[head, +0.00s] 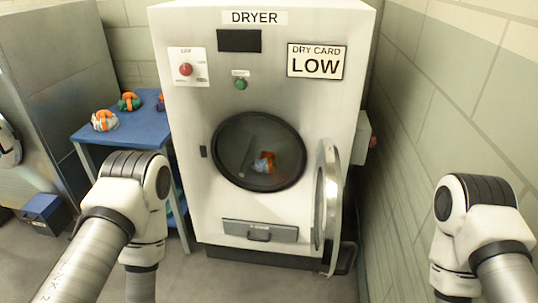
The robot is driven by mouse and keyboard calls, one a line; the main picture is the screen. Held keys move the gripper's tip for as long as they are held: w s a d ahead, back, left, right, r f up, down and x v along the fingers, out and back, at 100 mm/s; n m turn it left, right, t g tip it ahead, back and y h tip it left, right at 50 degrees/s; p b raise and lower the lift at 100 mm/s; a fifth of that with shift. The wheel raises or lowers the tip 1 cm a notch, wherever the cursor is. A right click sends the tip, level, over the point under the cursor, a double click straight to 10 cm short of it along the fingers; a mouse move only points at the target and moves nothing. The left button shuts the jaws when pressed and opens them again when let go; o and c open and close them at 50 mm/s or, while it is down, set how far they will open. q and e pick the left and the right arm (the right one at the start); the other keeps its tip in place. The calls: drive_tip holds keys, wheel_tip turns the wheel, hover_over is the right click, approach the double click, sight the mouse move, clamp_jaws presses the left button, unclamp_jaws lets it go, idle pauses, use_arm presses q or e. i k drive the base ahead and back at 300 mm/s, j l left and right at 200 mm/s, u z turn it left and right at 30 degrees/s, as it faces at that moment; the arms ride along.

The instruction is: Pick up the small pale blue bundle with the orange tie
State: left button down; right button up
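A pale blue bundle with an orange tie (264,163) lies inside the drum of the white dryer (187,130), low in the round opening. Its fine shape is too small to tell. The dryer's round door (327,205) stands open, swung out to the right of the opening. My two arms come in at the lower left and lower right, in front of the dryer and apart from it. Neither gripper shows.
A blue table (150,128) left of the dryer holds a whitish bundle with orange (104,120), a green and orange bundle (130,101), and another partly hidden by the dryer. A dark blue box (42,208) sits on the floor at left. A tiled wall (440,110) bounds the right.

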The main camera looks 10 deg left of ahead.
sight(265, 161)
drive_tip(key=i+j+z, duration=0.65)
drive_tip(key=j+z, duration=0.2)
drive_tip(key=j, duration=0.2)
drive_tip(key=i+j+z, duration=0.25)
drive_tip(key=j, duration=0.2)
drive_tip(key=i, duration=0.25)
